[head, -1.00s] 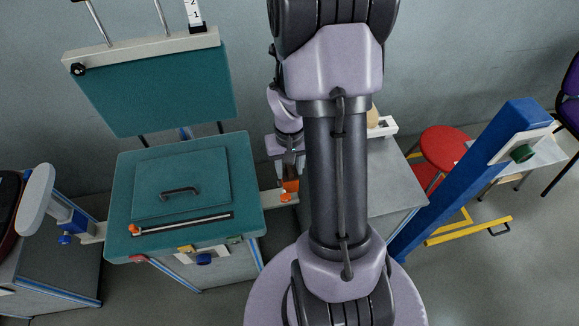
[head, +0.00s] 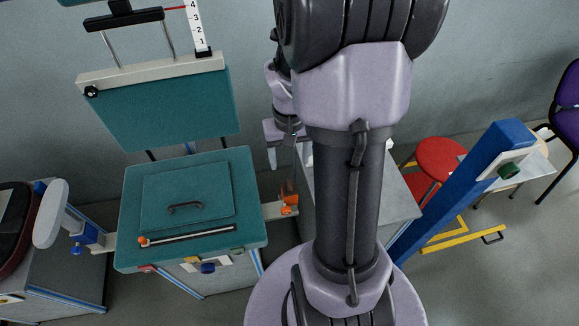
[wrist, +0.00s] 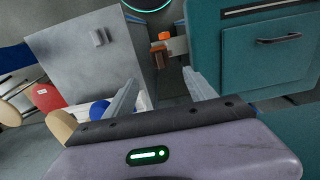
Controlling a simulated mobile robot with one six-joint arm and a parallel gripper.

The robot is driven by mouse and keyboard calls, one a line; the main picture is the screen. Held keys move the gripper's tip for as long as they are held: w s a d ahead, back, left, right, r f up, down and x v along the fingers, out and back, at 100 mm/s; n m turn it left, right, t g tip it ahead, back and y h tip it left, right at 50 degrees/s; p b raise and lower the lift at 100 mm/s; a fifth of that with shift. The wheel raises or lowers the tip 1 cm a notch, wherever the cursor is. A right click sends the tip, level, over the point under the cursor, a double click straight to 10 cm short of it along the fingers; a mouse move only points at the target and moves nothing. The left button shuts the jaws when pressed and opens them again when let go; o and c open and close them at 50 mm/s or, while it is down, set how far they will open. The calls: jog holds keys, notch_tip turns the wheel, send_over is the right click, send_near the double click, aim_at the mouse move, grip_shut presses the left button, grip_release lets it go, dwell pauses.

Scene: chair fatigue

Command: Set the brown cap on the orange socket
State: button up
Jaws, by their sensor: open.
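The orange socket (head: 290,209) is at the end of a pale bar on the right side of the teal chair seat. The brown cap (head: 288,188) shows as a small reddish-brown piece directly above the socket, apparently resting on it; I cannot tell how fully it is seated. My gripper (head: 283,155) is above and behind them, apart from the cap, partly hidden by my own arm. In the wrist view, my gripper (wrist: 158,86) has its fingers wide apart with nothing between them. Small orange and brown parts (wrist: 164,36) show beyond the fingertips there.
The teal seat (head: 255,190) with its handled panel is left of the socket. A grey cabinet (head: 398,207) stands to the right, partly behind my arm. A blue post (head: 455,190) and a red stool (head: 439,154) are farther right.

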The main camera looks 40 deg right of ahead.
notch_tip(320, 180, up, 5)
jog(key=shift+r+p, duration=0.1)
jog(key=shift+p, duration=0.6)
jog(key=a+r+n+t, duration=0.1)
jog(key=a+r+t, duration=0.2)
jog(key=a+r, duration=0.9)
jog(key=s+a+r+t+y, duration=0.1)
jog(key=s+a, duration=0.2)
jog(key=a, duration=0.3)
jog(key=s+a+r+n+t+y+b, duration=0.1)
jog(key=s+a, duration=0.3)
jog(key=a, duration=0.2)
jog(key=shift+r+t, duration=0.2)
jog(key=shift+t, duration=0.2)
dwell(0.4)
